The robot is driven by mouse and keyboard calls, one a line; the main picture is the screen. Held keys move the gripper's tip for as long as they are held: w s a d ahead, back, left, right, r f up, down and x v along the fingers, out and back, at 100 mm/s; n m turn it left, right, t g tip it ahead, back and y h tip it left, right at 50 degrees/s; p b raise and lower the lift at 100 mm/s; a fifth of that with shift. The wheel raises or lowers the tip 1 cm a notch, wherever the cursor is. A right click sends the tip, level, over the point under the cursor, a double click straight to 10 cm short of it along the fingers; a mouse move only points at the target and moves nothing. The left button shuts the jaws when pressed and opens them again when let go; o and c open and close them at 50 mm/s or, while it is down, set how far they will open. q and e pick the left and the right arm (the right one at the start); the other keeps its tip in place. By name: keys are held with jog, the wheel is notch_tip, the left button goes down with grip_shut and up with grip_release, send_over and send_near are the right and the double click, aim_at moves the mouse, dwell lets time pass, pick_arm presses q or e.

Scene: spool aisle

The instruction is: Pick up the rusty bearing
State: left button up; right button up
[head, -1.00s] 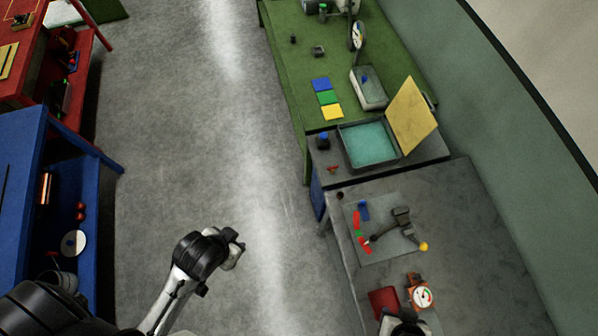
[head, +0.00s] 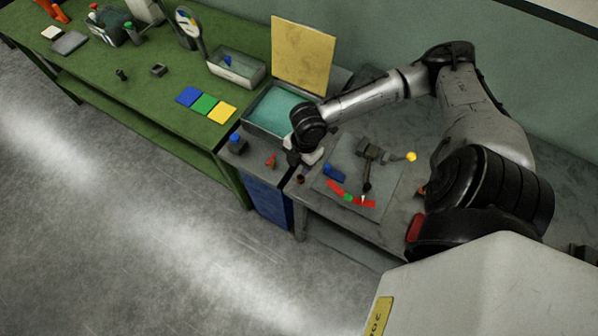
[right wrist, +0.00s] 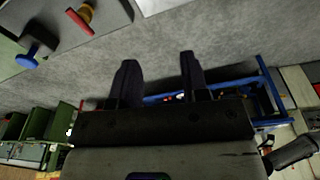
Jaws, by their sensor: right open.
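A small dark brown, round piece (head: 301,179), which looks like the rusty bearing, sits at the near left corner of the grey table (head: 408,207) in the head view. My right gripper (head: 296,160) is just above and beside it, apart from it as far as I can tell; the wrist partly hides the fingers. In the right wrist view my right gripper (right wrist: 158,72) has its two dark fingers spread with nothing between them. I cannot make out the bearing in that view. My left gripper is not in view.
A red-handled piece (head: 270,160) and a blue-knobbed piece (head: 237,143) stand left of my gripper, near an open tray (head: 268,128) with teal inside. A blue block (head: 334,173) and a jointed stand (head: 369,152) lie right. The floor in front is clear.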

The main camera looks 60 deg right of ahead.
jog(key=d+b, duration=0.1)
jog(key=d, duration=0.2)
jog(key=b, duration=0.1)
send_over(301, 178)
jog(key=f, duration=0.8)
jog(key=shift+s+d+f, duration=0.1)
jog(key=shift+d+f, duration=0.1)
jog(key=shift+f, duration=0.2)
jog(key=shift+a+f+b, duration=0.15)
jog(key=shift+f+b, duration=0.45)
jog(key=shift+f, duration=2)
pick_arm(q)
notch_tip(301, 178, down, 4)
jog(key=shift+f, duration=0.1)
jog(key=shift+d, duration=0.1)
pick_arm(e)
jog(key=shift+c, duration=0.4)
jog(key=shift+c, duration=0.8)
jog(key=c, duration=0.4)
